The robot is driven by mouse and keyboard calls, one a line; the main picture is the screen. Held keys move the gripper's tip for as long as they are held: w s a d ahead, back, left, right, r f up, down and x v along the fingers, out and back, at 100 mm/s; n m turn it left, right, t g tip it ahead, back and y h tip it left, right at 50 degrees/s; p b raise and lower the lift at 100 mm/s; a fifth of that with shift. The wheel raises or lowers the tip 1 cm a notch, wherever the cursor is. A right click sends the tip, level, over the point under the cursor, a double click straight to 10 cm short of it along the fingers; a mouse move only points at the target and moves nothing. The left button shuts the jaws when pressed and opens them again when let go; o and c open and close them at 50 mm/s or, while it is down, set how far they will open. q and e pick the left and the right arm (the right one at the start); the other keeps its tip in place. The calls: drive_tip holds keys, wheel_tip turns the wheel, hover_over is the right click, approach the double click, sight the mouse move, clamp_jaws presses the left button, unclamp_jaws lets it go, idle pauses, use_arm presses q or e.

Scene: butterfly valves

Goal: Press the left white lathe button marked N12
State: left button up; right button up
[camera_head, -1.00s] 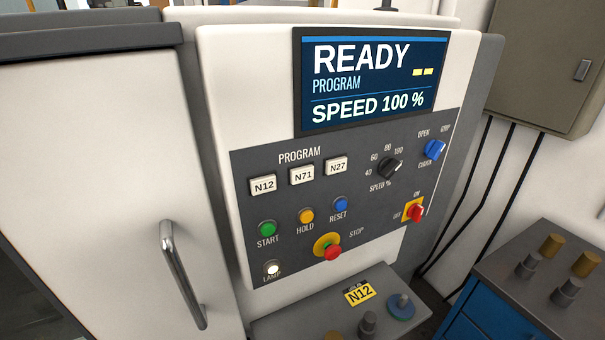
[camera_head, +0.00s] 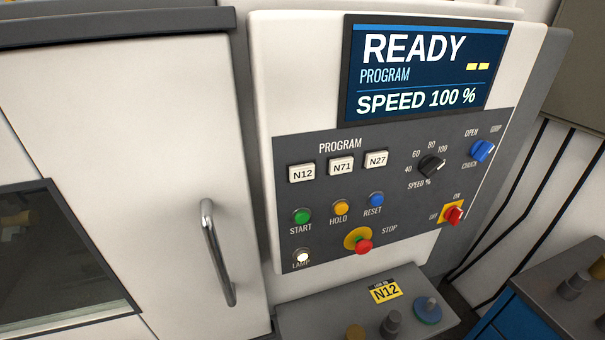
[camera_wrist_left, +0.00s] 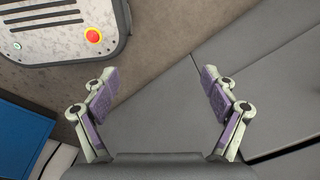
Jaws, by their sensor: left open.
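The white N12 button (camera_head: 302,173) is the leftmost of three white program buttons on the lathe's dark control panel (camera_head: 400,200) in the head view. The N71 button (camera_head: 341,166) and the N27 button (camera_head: 376,160) sit to its right. Nothing covers the N12 button. The screen (camera_head: 420,75) above reads READY and SPEED 100 %. My left gripper (camera_wrist_left: 160,90) shows only in the left wrist view. Its two fingers are spread wide with nothing between them, above a grey surface. My right gripper is in neither view.
Below the program buttons are a green start button (camera_head: 302,216), a red stop knob (camera_head: 363,246) and a lit lamp (camera_head: 302,257). A door handle (camera_head: 218,252) stands out left of the panel. A shelf with a yellow N12 label (camera_head: 385,291) juts out below.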

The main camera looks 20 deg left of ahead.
use_arm(q)
clamp_jaws()
idle(0.3)
drive_tip(key=shift+a, duration=0.1)
idle(1.1)
